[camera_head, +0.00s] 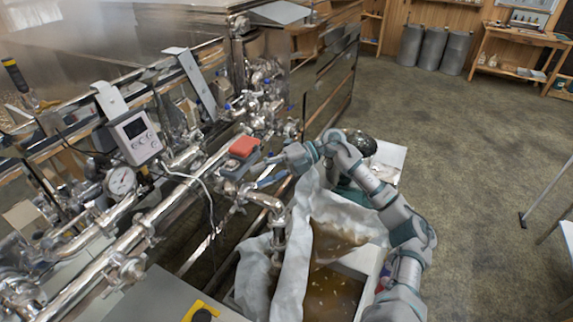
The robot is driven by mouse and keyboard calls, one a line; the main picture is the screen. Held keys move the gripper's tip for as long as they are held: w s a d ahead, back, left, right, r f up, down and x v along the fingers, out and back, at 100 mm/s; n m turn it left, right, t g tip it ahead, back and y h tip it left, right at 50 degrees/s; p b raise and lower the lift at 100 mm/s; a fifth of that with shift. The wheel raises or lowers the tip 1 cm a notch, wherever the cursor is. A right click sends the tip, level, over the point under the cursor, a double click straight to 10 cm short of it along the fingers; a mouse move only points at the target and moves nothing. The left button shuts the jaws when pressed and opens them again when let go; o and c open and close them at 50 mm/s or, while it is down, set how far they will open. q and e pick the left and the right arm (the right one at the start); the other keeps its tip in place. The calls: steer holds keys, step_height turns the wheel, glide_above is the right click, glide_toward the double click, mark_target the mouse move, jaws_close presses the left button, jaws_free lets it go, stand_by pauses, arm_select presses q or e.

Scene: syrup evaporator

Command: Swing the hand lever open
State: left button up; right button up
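A blue hand lever (272,179) sticks out to the right from the metal valve and pipe fittings (245,195), left of the middle of the head view. My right arm comes in from the lower right and bends back to the left. My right gripper (268,161) is just above the blue lever and close to it. I cannot tell whether they touch. The fingers are small and blend with the metal behind, so their opening does not show. My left gripper is out of view.
A red-topped grey box (243,147) sits just left of my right gripper. A white-lined tub of amber liquid (330,265) stands below my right arm. Shiny pipes, a dial gauge (121,181) and a digital display (135,136) crowd the left. Open floor lies to the right.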

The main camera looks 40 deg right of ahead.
steer(key=s+d, duration=0.2)
steer(key=d, duration=0.5)
steer(key=shift+r, duration=0.45)
